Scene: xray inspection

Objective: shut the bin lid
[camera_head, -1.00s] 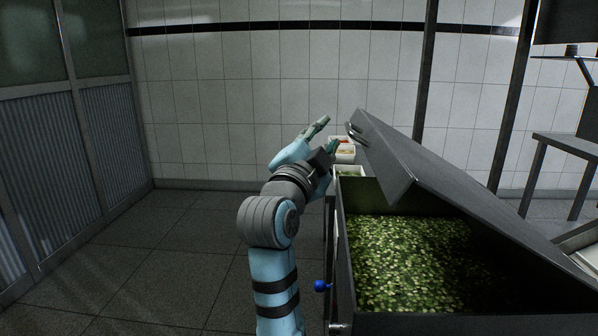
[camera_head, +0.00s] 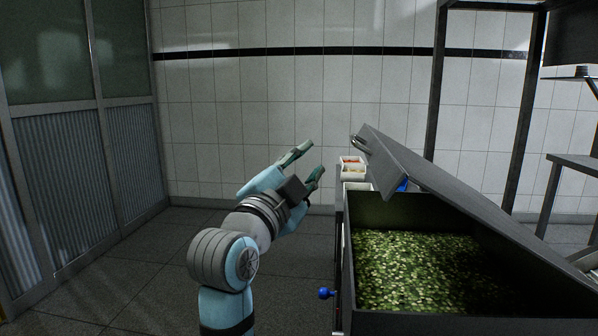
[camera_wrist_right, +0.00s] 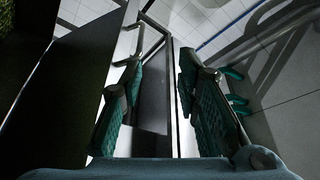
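The bin (camera_head: 400,210) is a dark metal box holding green leafy bits at the right of the head view. Its dark lid (camera_head: 430,180) is tilted partly open, with a gap between lid and rim. A metal handle (camera_head: 360,146) is at the lid's raised end. My right gripper (camera_head: 316,158) is left of the handle, apart from it, with fingers spread and nothing between them. The right wrist view shows both teal-padded fingers apart (camera_wrist_right: 160,95), with a dark panel and a metal bar beyond. My left gripper is out of view.
White containers (camera_head: 353,170) with food stand behind the bin. A blue knob (camera_head: 325,293) sticks out at the bin's left side. A metal rack post (camera_head: 436,90) rises behind it. The floor (camera_head: 140,260) at left is clear.

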